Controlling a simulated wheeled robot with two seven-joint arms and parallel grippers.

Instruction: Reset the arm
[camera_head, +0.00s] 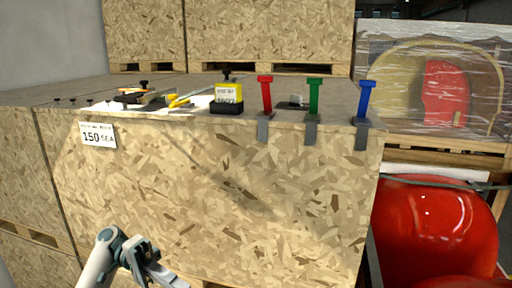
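My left arm comes in at the bottom left, low in front of a large chipboard crate (215,195). My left gripper (166,275) is at the bottom edge, below the crate's top and apart from the objects on it. Its fingertips are small and partly cut off, so I cannot tell whether it is open or shut. I see nothing clearly held in it. My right arm and gripper are not in view.
On the crate top stand a red (265,92), a green (313,97) and a blue (364,100) T-handled tool in grey holders, a yellow-black box (227,97) and small tools (139,97). A glossy red nosecone (435,225) stands at right. More crates stand behind.

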